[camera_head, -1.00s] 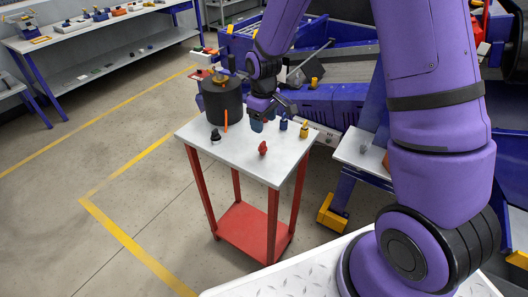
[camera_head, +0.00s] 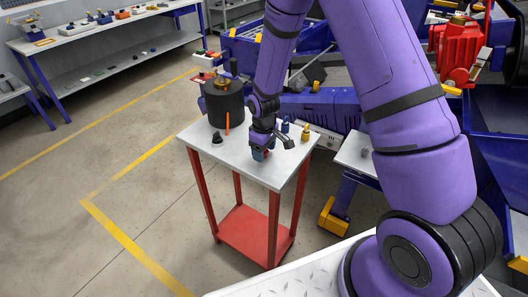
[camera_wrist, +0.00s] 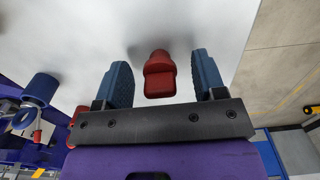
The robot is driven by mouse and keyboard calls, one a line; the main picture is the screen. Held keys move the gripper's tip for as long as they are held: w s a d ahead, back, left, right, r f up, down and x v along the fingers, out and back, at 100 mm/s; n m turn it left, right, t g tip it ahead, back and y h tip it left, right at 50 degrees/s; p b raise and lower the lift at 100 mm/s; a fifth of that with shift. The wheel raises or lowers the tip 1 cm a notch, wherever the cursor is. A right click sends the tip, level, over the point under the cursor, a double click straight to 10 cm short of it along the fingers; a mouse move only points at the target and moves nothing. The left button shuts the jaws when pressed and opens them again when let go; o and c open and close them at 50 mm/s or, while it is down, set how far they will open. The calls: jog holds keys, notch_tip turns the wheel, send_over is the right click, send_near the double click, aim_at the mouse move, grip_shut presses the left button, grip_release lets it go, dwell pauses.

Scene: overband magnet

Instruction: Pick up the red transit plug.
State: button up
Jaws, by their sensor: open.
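The red transit plug (camera_wrist: 160,76) stands on the light tabletop, centred between my two blue finger pads in the wrist view. Gaps show between the plug and both pads, so they do not touch it. My gripper (camera_wrist: 163,72) is open and straddles the plug. In the head view my gripper (camera_head: 261,150) is low over the front part of the small table (camera_head: 235,160) and hides most of the plug.
A black plug (camera_head: 217,138) and a large dark cylinder (camera_head: 225,105) stand on the table's left side. A blue plug (camera_head: 285,127) and a yellow one (camera_head: 305,133) stand near its right edge. The front left of the tabletop is clear.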

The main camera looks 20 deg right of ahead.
jog(key=shift+f, duration=0.4)
jog(key=c, duration=1)
jog(key=shift+r, duration=0.1)
